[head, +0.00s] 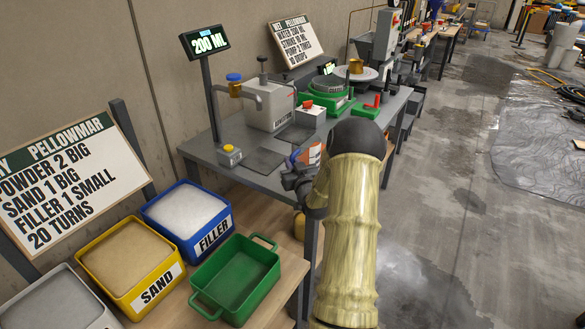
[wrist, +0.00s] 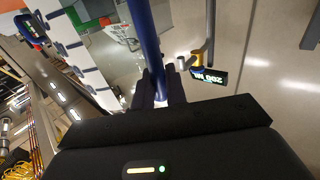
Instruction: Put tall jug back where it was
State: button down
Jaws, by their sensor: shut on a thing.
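The tall jug shows in the wrist view by its long blue handle (wrist: 146,45), which runs down between the two dark fingers of my gripper (wrist: 160,92). A pale surface with dark marks lies left of the handle. In the head view my gripper (head: 297,180) is at the front edge of the grey table, shut on the blue handle (head: 295,157). My arm hides much of the jug, so its tilt and whether it touches the table are unclear.
The grey table (head: 262,162) holds a water dispenser (head: 268,104), a yellow-grey button box (head: 229,156) and a green-based scale (head: 326,101). A display on a post (head: 205,42) reads 200 ML. Filler (head: 226,228), sand (head: 157,290) and green (head: 239,303) bins stand in front.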

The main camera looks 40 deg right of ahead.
jog(key=shift+d+f, duration=0.1)
jog(key=shift+f, duration=0.9)
jog(key=shift+f, duration=0.2)
jog(key=c, duration=1.4)
grip_release()
jog(key=shift+c, duration=0.2)
jog(key=shift+r, duration=0.2)
jog(key=b+v, duration=0.2)
jog(key=v, duration=1)
jog(key=shift+w, duration=0.1)
